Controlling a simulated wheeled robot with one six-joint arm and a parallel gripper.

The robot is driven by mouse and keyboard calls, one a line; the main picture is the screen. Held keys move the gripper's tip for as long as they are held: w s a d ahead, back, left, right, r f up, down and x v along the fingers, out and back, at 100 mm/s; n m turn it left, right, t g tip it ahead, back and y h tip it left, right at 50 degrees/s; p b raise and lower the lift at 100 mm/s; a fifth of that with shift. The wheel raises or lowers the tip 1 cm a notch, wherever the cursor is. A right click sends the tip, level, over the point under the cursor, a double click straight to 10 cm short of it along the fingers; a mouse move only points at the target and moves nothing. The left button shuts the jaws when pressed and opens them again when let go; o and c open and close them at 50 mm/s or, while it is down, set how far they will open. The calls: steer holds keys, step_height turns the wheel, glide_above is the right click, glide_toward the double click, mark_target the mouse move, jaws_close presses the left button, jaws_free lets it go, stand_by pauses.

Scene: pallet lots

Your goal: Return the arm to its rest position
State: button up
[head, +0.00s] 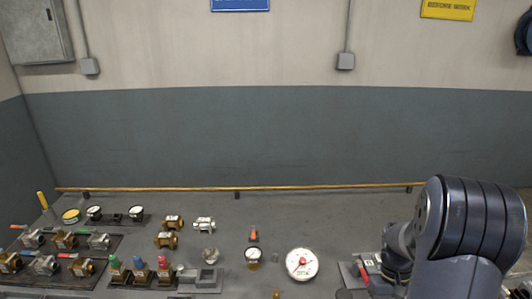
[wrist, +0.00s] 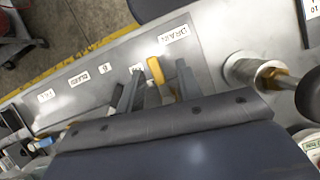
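My arm (head: 465,225) stands at the right of the head view, over the right end of the bench. Its dark rounded links hide my gripper there. In the wrist view my gripper (wrist: 157,88) shows two grey-blue fingers spread apart, so it is open. A yellow bar-like piece (wrist: 155,70) shows between and beyond the fingertips. I see no clear contact with either finger, and its lower end is hard to make out. A grey panel (wrist: 75,75) with several white labels, one reading DRAIN, lies beneath the fingers.
The bench (head: 340,220) holds several brass and steel valves at the left. A white round gauge (head: 301,264) stands left of my arm. A grey cylindrical fitting (wrist: 242,70) is right of the fingers. A low yellow rail (head: 238,189) runs along the back; the bench middle-back is clear.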

steer(key=shift+a+m+y, duration=0.3)
steer(key=shift+m+y, duration=0.1)
steer(key=shift+m, duration=0.7)
